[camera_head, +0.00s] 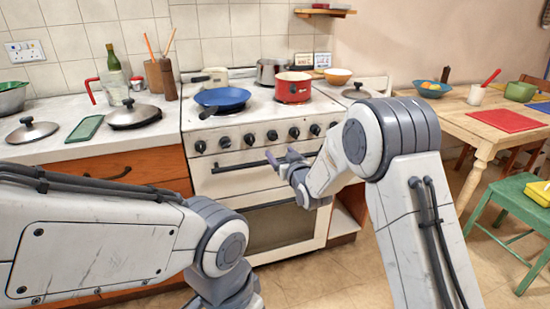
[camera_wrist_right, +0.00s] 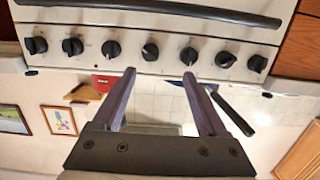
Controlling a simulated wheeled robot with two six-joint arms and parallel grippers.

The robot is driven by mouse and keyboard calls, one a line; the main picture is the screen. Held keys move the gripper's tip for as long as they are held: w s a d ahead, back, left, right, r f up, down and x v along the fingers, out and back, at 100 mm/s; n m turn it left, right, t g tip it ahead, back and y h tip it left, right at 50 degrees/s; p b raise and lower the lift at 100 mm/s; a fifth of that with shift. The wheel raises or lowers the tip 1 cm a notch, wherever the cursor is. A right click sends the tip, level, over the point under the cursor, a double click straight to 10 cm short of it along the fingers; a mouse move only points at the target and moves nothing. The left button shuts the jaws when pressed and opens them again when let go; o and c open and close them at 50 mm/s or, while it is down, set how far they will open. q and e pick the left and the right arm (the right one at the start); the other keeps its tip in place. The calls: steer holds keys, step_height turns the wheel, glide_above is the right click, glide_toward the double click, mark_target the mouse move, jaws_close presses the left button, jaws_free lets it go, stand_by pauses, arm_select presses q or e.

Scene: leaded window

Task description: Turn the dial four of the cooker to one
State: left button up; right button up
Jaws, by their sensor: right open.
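The white cooker (camera_head: 228,168) has a front panel with a row of several black dials. Dial four (camera_head: 272,135), counted from the left, is the middle one; it also shows in the right wrist view (camera_wrist_right: 150,51). Its pointer setting is too small to read. My right gripper (camera_head: 283,156) is open and empty in front of the panel, just below the middle dials. In the right wrist view, which is upside down, its two fingers (camera_wrist_right: 159,74) point towards the panel, with dial four between their lines and apart from them. My left arm comes in at lower left; its gripper is out of view.
The oven handle (camera_head: 240,165) runs across below the dials, close to my right gripper. A blue pan (camera_head: 222,98) and a red pot (camera_head: 293,87) stand on the hob. A wooden table (camera_head: 487,135) and a green chair (camera_head: 515,205) stand at the right.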

mark_target(275, 139)
steer(key=shift+t, duration=0.8)
steer(key=x, duration=0.4)
steer(key=d+x, duration=0.1)
steer(key=x, duration=0.2)
steer(key=f+x, duration=0.1)
steer(key=x, duration=0.3)
steer(key=shift+w+d+f+b, duration=0.1)
steer(key=shift+w+d+b, duration=0.1)
steer(key=shift+w+b, duration=0.3)
steer(key=shift+w, duration=0.1)
jaws_close()
